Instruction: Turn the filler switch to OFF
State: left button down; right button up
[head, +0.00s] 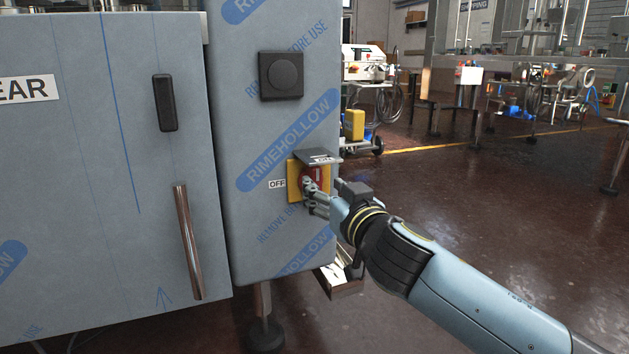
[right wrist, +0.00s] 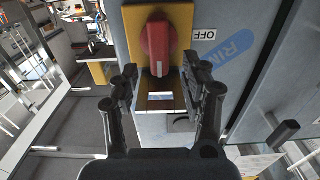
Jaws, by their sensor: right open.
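The filler switch is a red knob (head: 311,173) on a yellow plate (head: 293,181) on the film-wrapped cabinet. An OFF label (head: 277,184) sits left of the plate in the head view. My right gripper (head: 312,190) is at the switch, its fingers hiding part of it. In the right wrist view, the red knob (right wrist: 158,46) stands lengthwise up and down the picture. It lies ahead between the open fingers of my right gripper (right wrist: 165,85), with no clear contact. The OFF label (right wrist: 204,35) shows upside down there. My left gripper is not in view.
A dark flap (head: 318,157) with a small label juts out just above the switch. A black square button box (head: 281,76) is higher up. The cabinet door has a metal handle (head: 188,242). An open metal tray (head: 340,279) is below. Open floor lies to the right.

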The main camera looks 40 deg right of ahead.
aim_at(318, 182)
jog(key=shift+x, duration=2.4)
jog(key=shift+s, duration=0.1)
jog(key=shift+c, duration=0.4)
grip_shut()
